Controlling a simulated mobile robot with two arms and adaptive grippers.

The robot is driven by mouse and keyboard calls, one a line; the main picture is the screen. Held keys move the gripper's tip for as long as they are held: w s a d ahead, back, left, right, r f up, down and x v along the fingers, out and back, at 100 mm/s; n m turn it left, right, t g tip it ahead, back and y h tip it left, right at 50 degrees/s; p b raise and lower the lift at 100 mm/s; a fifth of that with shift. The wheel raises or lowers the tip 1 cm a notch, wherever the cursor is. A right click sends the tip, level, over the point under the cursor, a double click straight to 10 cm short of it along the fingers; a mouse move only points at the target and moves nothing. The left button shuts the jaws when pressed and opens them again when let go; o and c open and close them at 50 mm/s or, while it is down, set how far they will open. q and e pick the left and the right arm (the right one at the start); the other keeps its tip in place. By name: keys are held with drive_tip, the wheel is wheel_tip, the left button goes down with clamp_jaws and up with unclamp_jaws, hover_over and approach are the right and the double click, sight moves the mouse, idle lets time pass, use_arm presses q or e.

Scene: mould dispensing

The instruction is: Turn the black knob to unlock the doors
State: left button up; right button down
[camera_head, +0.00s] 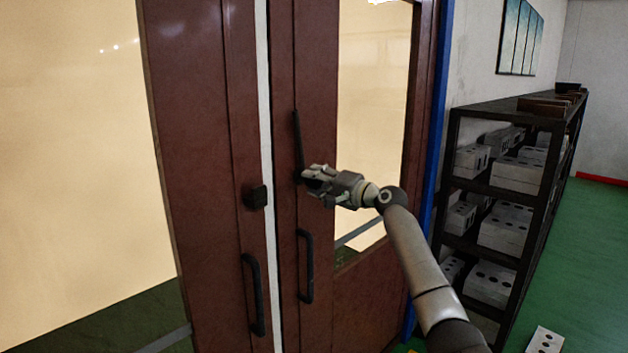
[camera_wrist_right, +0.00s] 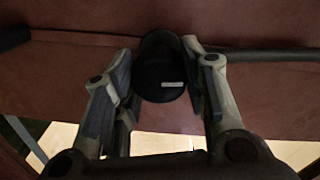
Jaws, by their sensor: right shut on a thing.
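The black knob (camera_wrist_right: 160,72) is a round dark cylinder on the reddish-brown right door (camera_head: 320,330). It sits between the two fingers of my right gripper (camera_wrist_right: 163,82) in the right wrist view, with one finger on each side. In the head view, my right gripper (camera_head: 312,178) is at the right door, shut on the knob, which its fingers mostly hide there. A thin black bar (camera_head: 298,140) runs upward on the door just above the gripper. The left door (camera_head: 205,150) stands beside the right one, with a pale strip between them. My left gripper is out of view.
Black pull handles (camera_head: 304,265) (camera_head: 252,295) sit lower on both doors. A small black block (camera_head: 255,196) is on the left door. A dark shelf (camera_head: 510,190) with grey perforated blocks stands to the right. Green floor (camera_head: 595,240) is open beyond it.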

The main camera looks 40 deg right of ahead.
drive_tip(key=shift+m, duration=0.5)
drive_tip(key=shift+m+p, duration=0.3)
drive_tip(key=shift+p, duration=0.05)
drive_tip(key=c, duration=0.9)
unclamp_jaws()
drive_tip(key=shift+f, duration=0.1)
drive_tip(key=shift+o, duration=0.2)
drive_tip(key=s, duration=1.2)
drive_tip(key=shift+d+r, duration=0.2)
drive_tip(key=shift+d, duration=0.25)
drive_tip(key=shift+w, duration=0.1)
